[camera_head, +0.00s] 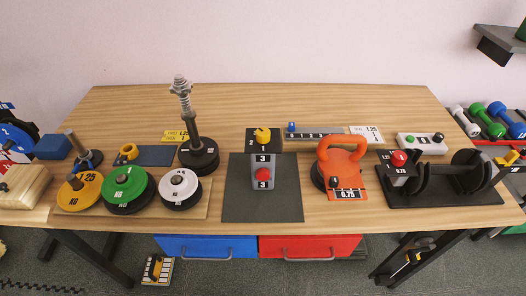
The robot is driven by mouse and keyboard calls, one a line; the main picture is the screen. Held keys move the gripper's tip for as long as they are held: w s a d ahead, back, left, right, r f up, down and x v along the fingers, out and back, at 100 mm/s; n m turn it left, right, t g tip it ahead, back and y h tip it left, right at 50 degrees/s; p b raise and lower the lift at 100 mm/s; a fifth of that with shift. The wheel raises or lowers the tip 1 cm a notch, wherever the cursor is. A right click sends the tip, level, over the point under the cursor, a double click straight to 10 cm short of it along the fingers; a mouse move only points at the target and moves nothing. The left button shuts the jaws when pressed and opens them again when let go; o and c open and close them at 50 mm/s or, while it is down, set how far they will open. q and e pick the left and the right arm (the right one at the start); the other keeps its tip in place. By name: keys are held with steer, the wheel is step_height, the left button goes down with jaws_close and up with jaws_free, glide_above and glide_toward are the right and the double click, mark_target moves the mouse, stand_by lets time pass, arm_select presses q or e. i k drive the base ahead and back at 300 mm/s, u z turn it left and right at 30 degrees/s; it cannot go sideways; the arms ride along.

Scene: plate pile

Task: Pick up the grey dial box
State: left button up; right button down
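A grey box (262,178) with a red round knob and "3" labels stands on a dark mat (235,202) in the middle of the table. A black-topped part (250,143) with a yellow knob and number labels sits directly behind or on it; I cannot tell whether the two are one piece. Neither of my grippers can be made out in the head view.
To the left are yellow, green and white weight discs (125,187) and a black-based post (198,155). The back left of the wooden table (130,105) is clear.

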mark_target(262, 156)
steer(key=k, duration=1)
steer(key=u, duration=1.15)
steer(key=i, duration=1.65)
steer(key=z, duration=1.8)
